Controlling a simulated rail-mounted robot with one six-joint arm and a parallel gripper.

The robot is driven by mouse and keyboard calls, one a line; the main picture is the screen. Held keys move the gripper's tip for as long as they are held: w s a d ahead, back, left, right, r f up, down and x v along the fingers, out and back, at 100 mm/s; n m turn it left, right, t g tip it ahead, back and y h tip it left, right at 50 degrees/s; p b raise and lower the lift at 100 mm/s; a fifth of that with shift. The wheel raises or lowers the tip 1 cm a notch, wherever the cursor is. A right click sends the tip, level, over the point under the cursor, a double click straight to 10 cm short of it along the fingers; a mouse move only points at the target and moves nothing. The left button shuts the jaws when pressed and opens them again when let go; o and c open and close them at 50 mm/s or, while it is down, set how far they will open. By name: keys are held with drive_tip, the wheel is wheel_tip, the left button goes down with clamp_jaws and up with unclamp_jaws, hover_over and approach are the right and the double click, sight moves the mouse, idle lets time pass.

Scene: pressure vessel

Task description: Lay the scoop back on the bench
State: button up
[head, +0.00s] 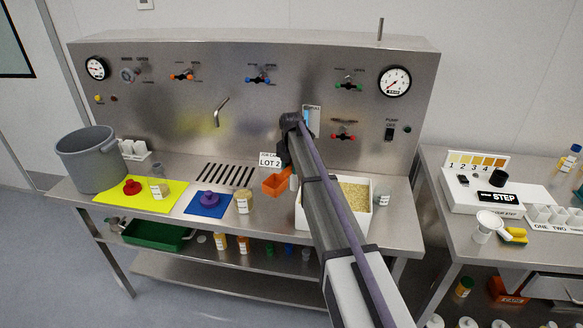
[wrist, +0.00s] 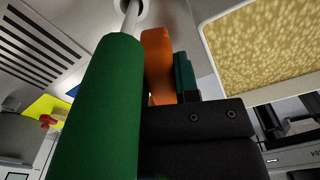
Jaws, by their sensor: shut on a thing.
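The orange scoop (head: 275,185) is at the end of my arm in the head view, over the middle of the steel bench (head: 275,222). Its gap to the bench top is hard to judge. My gripper (head: 289,170) is shut on it, pointing down and partly hidden by my arm. In the wrist view an orange part of the scoop (wrist: 157,60) shows beside a teal finger piece. A large green cylinder with a pale rod stands close to that camera and hides much of the scoop.
The open box of grain (head: 352,194) is just right of the scoop. A labelled jar (head: 243,201), the blue mat (head: 225,209) with a purple knob, and the yellow mat (head: 112,196) lie to the left. The slotted drain (head: 223,174) and LOT 2 card (head: 270,160) are behind.

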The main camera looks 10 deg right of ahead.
drive_tip(key=shift+s+f+b, duration=0.3)
drive_tip(key=shift+f+b, duration=0.1)
drive_tip(key=shift+r, duration=0.1)
drive_tip(key=o, duration=0.9)
drive_tip(key=shift+w+f, duration=0.55)
drive_tip(key=shift+w, duration=0.05)
drive_tip(key=shift+o, duration=0.2)
drive_tip(key=shift+s+r, duration=0.35)
drive_tip(key=shift+w, duration=0.15)
wheel_tip(320, 180, up, 13)
drive_tip(key=p, duration=1.4)
drive_tip(key=s+a+m, duration=0.2)
drive_tip(key=s+m, duration=1.1)
drive_tip(key=s, duration=0.6)
drive_tip(key=s+a+m, duration=0.2)
drive_tip(key=s+m, duration=1.1)
drive_tip(key=s, duration=0.7)
drive_tip(key=shift+a+m+b, duration=0.3)
drive_tip(key=shift+m, duration=0.1)
